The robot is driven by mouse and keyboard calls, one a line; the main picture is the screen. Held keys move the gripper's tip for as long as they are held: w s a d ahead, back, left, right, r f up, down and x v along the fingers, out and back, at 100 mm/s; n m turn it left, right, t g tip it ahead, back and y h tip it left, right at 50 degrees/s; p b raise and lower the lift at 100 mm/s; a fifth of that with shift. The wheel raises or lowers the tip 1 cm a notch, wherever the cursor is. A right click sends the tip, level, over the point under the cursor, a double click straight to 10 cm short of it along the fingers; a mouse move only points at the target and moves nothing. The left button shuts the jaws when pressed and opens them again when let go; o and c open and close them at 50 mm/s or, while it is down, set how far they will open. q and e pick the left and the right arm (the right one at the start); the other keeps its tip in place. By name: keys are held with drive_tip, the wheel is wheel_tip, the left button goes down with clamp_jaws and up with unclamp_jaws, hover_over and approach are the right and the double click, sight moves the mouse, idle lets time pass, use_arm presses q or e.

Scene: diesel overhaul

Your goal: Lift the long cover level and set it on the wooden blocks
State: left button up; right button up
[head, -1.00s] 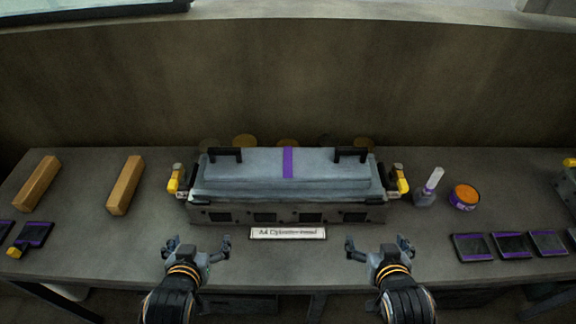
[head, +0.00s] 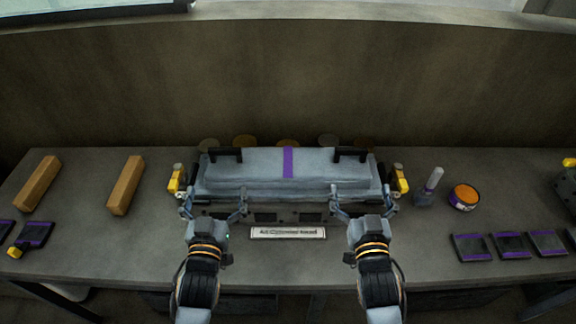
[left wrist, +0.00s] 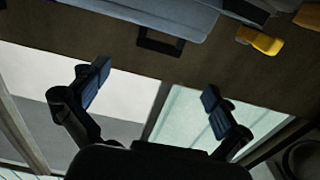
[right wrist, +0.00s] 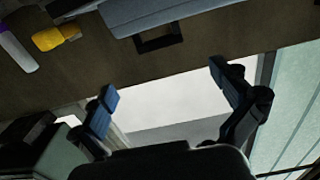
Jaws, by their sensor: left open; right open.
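The long cover (head: 250,168) is a grey-blue lid with a purple stripe and a black handle near each end. It sits on the engine block (head: 265,208) at the middle of the bench. My left gripper (head: 213,203) is open and empty in front of the cover's left part. My right gripper (head: 361,202) is open and empty in front of its right part. Neither touches the handles. A handle shows in the left wrist view (left wrist: 160,43) and in the right wrist view (right wrist: 158,40), beyond the open fingers. Two wooden blocks (head: 38,183) (head: 125,185) lie parallel on the left of the bench.
Yellow-tipped parts (head: 177,178) (head: 401,178) flank the block. A label plate (head: 288,232) lies in front. A bottle (head: 430,185), an orange-topped tin (head: 464,196) and dark purple-striped pads (head: 472,247) stand right. Bench space between the wooden blocks is clear.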

sight(224, 155)
use_arm(q)
drive_tip(key=w, duration=1.2)
drive_tip(key=shift+w, duration=0.35)
use_arm(e)
drive_tip(key=w, duration=1.2)
drive_tip(key=shift+w, duration=0.35)
use_arm(q)
drive_tip(key=c, duration=1.8)
use_arm(e)
drive_tip(key=c, duration=1.8)
use_arm(q)
drive_tip(key=shift+w+r, duration=0.1)
drive_tip(key=shift+r, duration=0.2)
use_arm(e)
drive_tip(key=shift+w+r, duration=0.1)
drive_tip(key=shift+r, duration=0.15)
